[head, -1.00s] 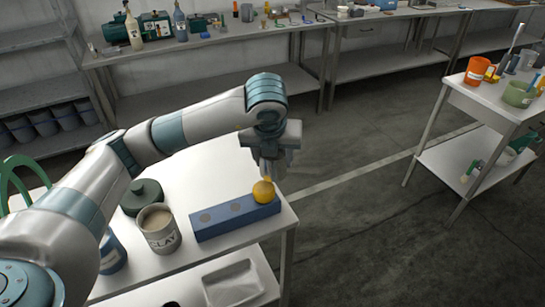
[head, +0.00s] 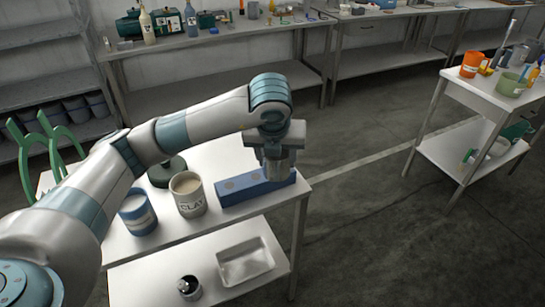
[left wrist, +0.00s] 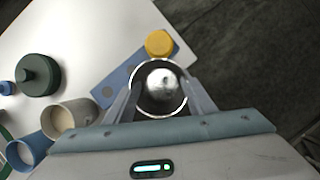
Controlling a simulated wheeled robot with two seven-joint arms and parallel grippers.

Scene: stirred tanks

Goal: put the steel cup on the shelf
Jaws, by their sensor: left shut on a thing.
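My left gripper (head: 278,165) is shut on the steel cup (left wrist: 158,90), whose round shiny shape fills the space between the fingers in the left wrist view. In the head view the steel cup (head: 279,168) shows only as a small grey shape under the gripper. It appears over the blue block (head: 243,190) near the table's right end. The table has a lower shelf (head: 150,277). My right gripper is out of view.
Dark floor (head: 370,220) is open to the right.

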